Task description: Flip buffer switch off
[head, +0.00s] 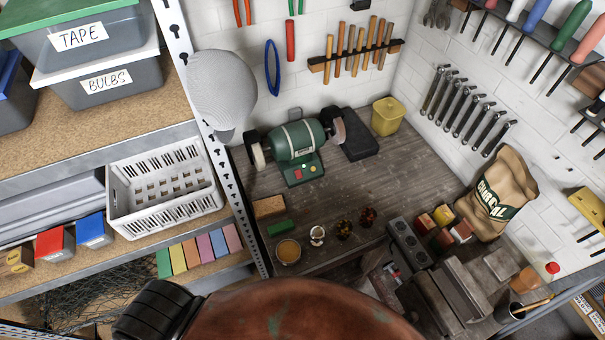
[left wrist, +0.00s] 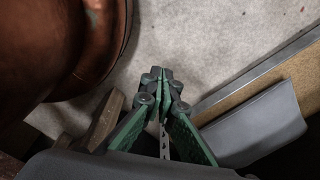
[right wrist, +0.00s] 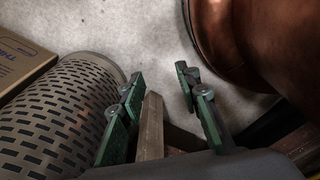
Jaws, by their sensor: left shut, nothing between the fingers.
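The green bench buffer (head: 296,140) stands on the wooden workbench in the head view, with a wheel at each end. The front of its base holds a small switch panel (head: 302,175) with reddish controls and a small bright greenish spot. The switch position is too small to tell. My left gripper (left wrist: 163,76) is shut and empty in the left wrist view, over the pale floor beside a shelf edge. My right gripper (right wrist: 158,75) is open and empty in the right wrist view, also over the floor. Neither gripper shows in the head view, and both are away from the buffer.
A shelf rack with a white basket (head: 165,187) stands left of the workbench (head: 350,185). A grey round object (head: 221,90) hangs near its upright. Small cups, a power strip (head: 409,242) and a charcoal bag (head: 496,193) occupy the bench. A perforated cylinder (right wrist: 62,112) is near my right gripper.

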